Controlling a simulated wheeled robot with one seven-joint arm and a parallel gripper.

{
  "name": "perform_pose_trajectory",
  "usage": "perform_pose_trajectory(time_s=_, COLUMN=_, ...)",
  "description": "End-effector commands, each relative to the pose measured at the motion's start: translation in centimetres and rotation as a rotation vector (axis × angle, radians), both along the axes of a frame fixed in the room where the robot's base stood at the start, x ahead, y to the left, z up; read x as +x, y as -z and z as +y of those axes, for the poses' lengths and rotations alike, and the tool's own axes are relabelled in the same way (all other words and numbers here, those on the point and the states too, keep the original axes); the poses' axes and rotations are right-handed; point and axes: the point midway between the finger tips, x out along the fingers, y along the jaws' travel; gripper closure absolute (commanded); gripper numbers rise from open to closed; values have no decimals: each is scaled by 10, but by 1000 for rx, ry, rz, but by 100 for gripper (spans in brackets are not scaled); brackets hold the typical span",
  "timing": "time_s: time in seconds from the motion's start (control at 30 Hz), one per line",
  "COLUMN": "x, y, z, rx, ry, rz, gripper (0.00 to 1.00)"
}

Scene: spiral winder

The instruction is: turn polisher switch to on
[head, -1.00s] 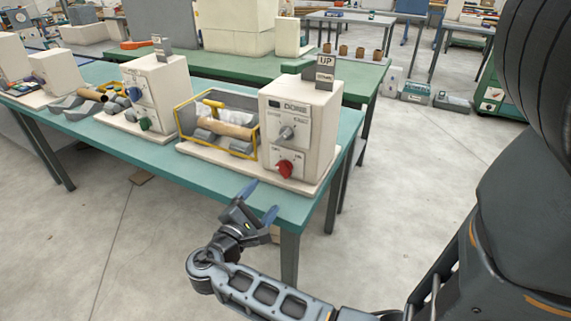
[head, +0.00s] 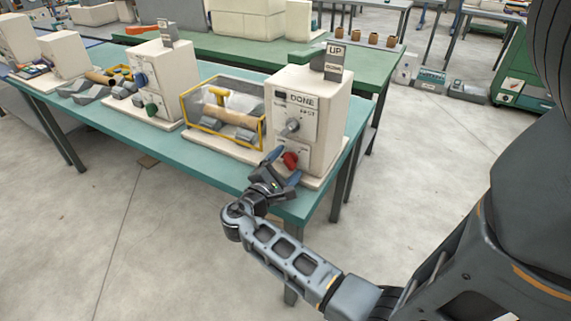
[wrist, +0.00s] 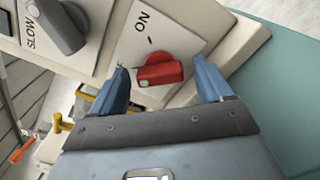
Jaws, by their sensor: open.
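The red switch knob (head: 290,160) sits low on the front of a cream control box (head: 308,108) at the right end of the teal table. In the wrist view, the red knob (wrist: 160,72) is beside a white plate (wrist: 150,38) marked ON, with a small mark below the word. My gripper (head: 284,168) is open, close in front of the knob. In the wrist view, the blue fingers of my gripper (wrist: 161,70) stand on either side of the knob with gaps; I cannot tell whether the fingers reach around it.
A grey dial (head: 292,126) sits above the switch; SLOW shows beside the dial in the wrist view (wrist: 62,28). A yellow-framed guard (head: 222,112) stands left of the box. Another box (head: 165,72) with blue and green knobs is farther left. The floor in front is clear.

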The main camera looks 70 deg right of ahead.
Motion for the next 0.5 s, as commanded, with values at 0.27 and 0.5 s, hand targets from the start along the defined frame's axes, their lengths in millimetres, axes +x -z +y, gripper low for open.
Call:
perform_pose_trajectory(time_s=0.27, x=0, y=0, z=0, rx=0, ry=0, rz=0, gripper=28)
perform_pose_trajectory(time_s=0.5, x=0, y=0, z=0, rx=0, ry=0, rz=-1, gripper=51)
